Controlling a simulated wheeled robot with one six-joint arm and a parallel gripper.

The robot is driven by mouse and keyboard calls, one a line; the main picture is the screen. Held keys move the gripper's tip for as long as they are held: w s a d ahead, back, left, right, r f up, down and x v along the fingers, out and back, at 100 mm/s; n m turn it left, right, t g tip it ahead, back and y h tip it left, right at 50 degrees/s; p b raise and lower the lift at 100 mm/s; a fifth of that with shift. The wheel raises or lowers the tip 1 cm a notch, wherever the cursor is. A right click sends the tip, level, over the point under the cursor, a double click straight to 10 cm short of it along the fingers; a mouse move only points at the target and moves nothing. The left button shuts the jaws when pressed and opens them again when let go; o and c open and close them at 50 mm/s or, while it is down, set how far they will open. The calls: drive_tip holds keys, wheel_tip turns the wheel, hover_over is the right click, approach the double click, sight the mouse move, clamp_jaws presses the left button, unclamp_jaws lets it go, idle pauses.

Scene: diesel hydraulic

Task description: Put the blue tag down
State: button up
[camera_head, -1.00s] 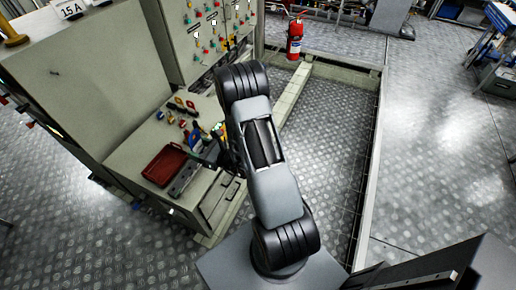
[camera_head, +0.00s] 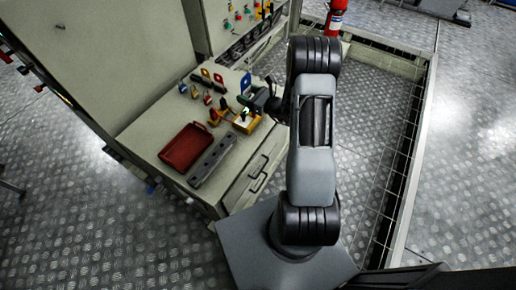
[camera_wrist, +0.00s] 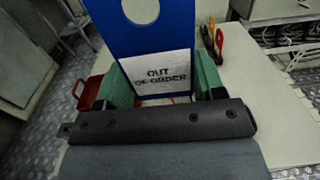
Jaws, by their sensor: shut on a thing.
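The blue tag (camera_wrist: 145,35) fills the upper middle of the wrist view, with a round hole and a white "OUT OF ORDER" label. My gripper (camera_wrist: 164,84) has its green fingers on either side of the tag and is shut on it. In the head view, the blue tag (camera_head: 246,83) shows small beside my gripper (camera_head: 257,103), over the right part of the desk top (camera_head: 150,138). I cannot tell whether the tag touches the desk.
A red tray (camera_head: 187,147) and a long grey bar (camera_head: 213,160) lie on the desk. A yellow item (camera_head: 247,123) is just below my gripper. Several coloured tags and locks (camera_head: 205,82) stand behind. An upright panel (camera_head: 237,22) rises at the back.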

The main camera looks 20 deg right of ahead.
drive_tip(key=w+d+f+b, duration=0.5)
drive_tip(key=d+f+b, duration=0.5)
drive_tip(key=d+b, duration=0.15)
drive_tip(key=s+a+f+b, duration=0.2)
drive_tip(key=s+a+f, duration=0.2)
drive_tip(key=s+a+f+b, duration=0.2)
drive_tip(key=s+a+f, duration=0.2)
drive_tip(key=s+f, duration=0.1)
drive_tip(key=shift+a+f, duration=0.15)
drive_tip(key=shift+s+a+f+b, duration=0.1)
drive_tip(key=shift+f+b, duration=0.05)
drive_tip(key=shift+b, duration=0.15)
drive_tip(key=shift+s+a+f+b, duration=0.15)
drive_tip(key=shift+f+b, duration=0.8)
drive_tip(key=shift+f, duration=0.8)
drive_tip(key=shift+f, duration=0.15)
drive_tip(key=o, duration=0.8)
drive_tip(key=shift+o, duration=0.2)
